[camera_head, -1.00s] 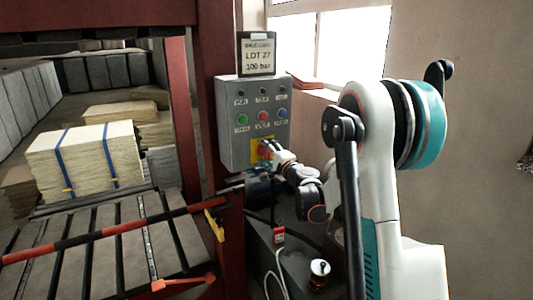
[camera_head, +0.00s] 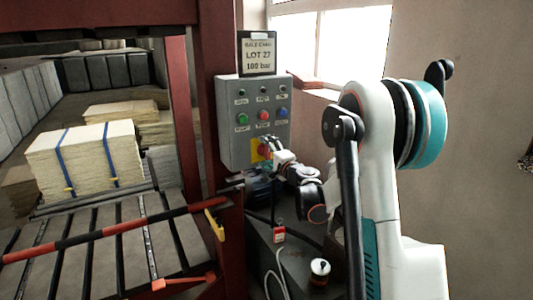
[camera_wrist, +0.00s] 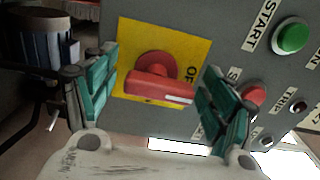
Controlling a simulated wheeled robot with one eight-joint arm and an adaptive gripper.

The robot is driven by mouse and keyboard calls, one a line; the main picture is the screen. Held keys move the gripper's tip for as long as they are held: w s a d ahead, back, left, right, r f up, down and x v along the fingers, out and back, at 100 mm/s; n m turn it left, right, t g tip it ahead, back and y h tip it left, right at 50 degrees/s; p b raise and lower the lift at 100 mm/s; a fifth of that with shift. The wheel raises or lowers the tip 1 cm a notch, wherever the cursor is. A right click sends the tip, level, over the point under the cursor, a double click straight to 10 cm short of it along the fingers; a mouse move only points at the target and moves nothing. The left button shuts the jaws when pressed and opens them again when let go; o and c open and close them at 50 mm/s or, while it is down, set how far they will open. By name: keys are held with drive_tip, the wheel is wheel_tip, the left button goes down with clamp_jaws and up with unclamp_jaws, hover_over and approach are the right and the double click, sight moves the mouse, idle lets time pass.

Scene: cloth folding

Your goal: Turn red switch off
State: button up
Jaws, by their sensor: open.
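The red switch (camera_wrist: 158,82) is a rotary handle on a yellow plate (camera_wrist: 128,48) on the grey control box (camera_head: 228,118). In the head view the red switch (camera_head: 264,149) is partly hidden by my gripper. In the wrist view the handle lies nearly crosswise, slightly tilted, with a white mark at its right end and lettering beginning "OF" beside it. My gripper (camera_wrist: 160,92) is open, with one teal finger on either side of the handle. Gaps show between the fingers and the handle. In the head view my gripper (camera_head: 276,160) is at the box's lower right.
Green (camera_head: 243,118), red (camera_head: 264,115) and blue (camera_head: 282,113) buttons sit above the switch. A lot card (camera_head: 259,54) stands on top of the box. A red post (camera_head: 211,80) rises at its left. A small canister (camera_head: 319,272) stands on the dark surface below.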

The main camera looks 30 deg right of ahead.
drive_tip(key=shift+s, duration=0.1)
drive_tip(key=s, duration=1.1)
drive_tip(key=shift+s+d, duration=0.2)
drive_tip(key=shift+s, duration=0.2)
